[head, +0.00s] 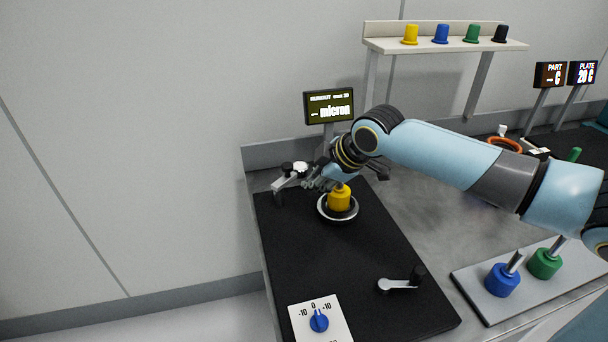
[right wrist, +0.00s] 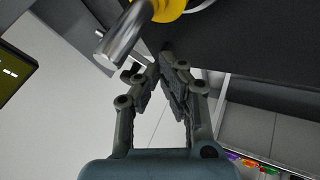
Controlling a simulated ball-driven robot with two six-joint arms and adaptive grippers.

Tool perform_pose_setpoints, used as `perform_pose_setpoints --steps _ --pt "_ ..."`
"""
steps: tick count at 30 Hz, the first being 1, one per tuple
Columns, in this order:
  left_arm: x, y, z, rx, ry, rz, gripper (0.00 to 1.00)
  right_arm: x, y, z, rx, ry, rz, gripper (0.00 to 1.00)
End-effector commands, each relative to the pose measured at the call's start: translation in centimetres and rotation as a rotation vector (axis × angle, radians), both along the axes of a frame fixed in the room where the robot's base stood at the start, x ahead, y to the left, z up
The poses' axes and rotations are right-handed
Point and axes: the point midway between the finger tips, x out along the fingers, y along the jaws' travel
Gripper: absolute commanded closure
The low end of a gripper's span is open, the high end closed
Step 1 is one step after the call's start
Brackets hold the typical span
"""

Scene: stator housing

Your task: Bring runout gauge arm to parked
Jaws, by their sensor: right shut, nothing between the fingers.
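The runout gauge arm (head: 289,180) is a short silver arm with black fittings at the back left of the black mat. Its near end is beside my right gripper (head: 318,183), which partly covers it. A yellow part (head: 340,199) stands upright in a round, pale-rimmed holder (head: 325,213) just below the gripper. In the right wrist view my right gripper (right wrist: 167,62) is shut and empty. A metal cylinder (right wrist: 122,38) and a yellow part (right wrist: 171,8) show beyond the fingers there. Whether the fingers touch the gauge arm I cannot tell. My left gripper is out of view.
A display reading "-- micron" (head: 329,107) stands behind the mat (head: 340,265). A small crank (head: 402,284) and a blue dial (head: 319,320) are at the front. Blue (head: 502,281) and green (head: 545,263) parts stand on a tray at right. The mat's middle is clear.

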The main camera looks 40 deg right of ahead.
Motion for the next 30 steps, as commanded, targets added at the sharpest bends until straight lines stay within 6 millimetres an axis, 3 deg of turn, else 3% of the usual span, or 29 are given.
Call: perform_pose_setpoints --steps 5,13,26,30 --pt "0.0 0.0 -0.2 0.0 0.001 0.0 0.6 2.3 0.1 -3.0 0.002 -0.001 -0.002 1.0" --pt "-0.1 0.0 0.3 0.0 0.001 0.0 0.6 5.1 -2.0 -2.9 -0.002 -0.001 0.0 1.0" --pt "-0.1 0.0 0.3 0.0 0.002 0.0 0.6 5.5 -2.4 -3.0 -0.002 -0.001 0.001 1.0" --pt "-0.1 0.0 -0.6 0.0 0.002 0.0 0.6 6.4 -2.9 -3.2 -0.003 -0.004 0.0 1.0"
